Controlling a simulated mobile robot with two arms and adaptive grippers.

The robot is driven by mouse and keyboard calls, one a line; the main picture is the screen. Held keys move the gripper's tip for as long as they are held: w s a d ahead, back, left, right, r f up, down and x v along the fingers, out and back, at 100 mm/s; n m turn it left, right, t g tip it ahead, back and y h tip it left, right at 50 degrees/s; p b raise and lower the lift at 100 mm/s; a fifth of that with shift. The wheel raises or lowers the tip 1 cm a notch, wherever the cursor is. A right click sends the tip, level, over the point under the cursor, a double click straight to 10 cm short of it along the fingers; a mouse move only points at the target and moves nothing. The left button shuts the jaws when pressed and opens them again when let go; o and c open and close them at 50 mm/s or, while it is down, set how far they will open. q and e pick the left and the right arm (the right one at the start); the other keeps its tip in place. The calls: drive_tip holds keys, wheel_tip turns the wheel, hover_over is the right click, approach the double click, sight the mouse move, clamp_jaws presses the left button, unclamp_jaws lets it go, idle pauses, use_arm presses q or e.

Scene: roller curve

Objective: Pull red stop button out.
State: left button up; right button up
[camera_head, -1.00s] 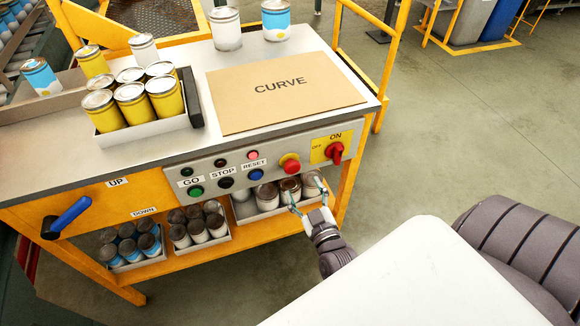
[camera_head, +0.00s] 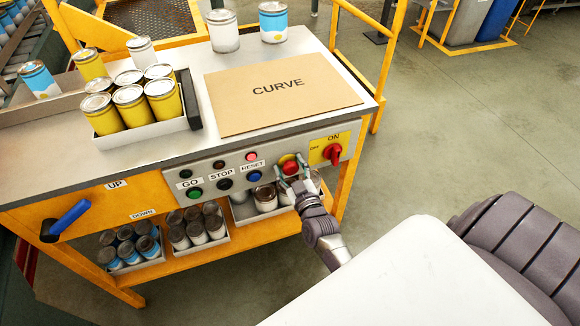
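The red stop button (camera_head: 289,166) is a round red knob on a yellow collar, on the grey front panel (camera_head: 217,167) of the workbench. My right gripper (camera_head: 291,175) is right at the button, with its two fingers apart, one on each side of the button's lower part. I cannot tell whether the fingers touch it. My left gripper is not in view.
A red rotary ON/OFF switch (camera_head: 332,153) on a yellow plate sits close to the right of the button. A blue button (camera_head: 255,176) is at left. Cans (camera_head: 265,197) stand on the shelf below. A cardboard sheet (camera_head: 283,92) lies on the bench top.

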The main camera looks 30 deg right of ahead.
drive_tip(key=c, duration=0.9)
drive_tip(key=shift+s+a+r+p, duration=0.1)
drive_tip(key=shift+s+a+p, duration=0.05)
drive_tip(key=shift+s+p, duration=0.45)
drive_tip(key=shift+f, duration=0.2)
drive_tip(key=o, duration=1.3)
drive_tip(key=shift+r, duration=0.1)
drive_tip(key=v, duration=1.2)
drive_tip(key=shift+a, duration=0.1)
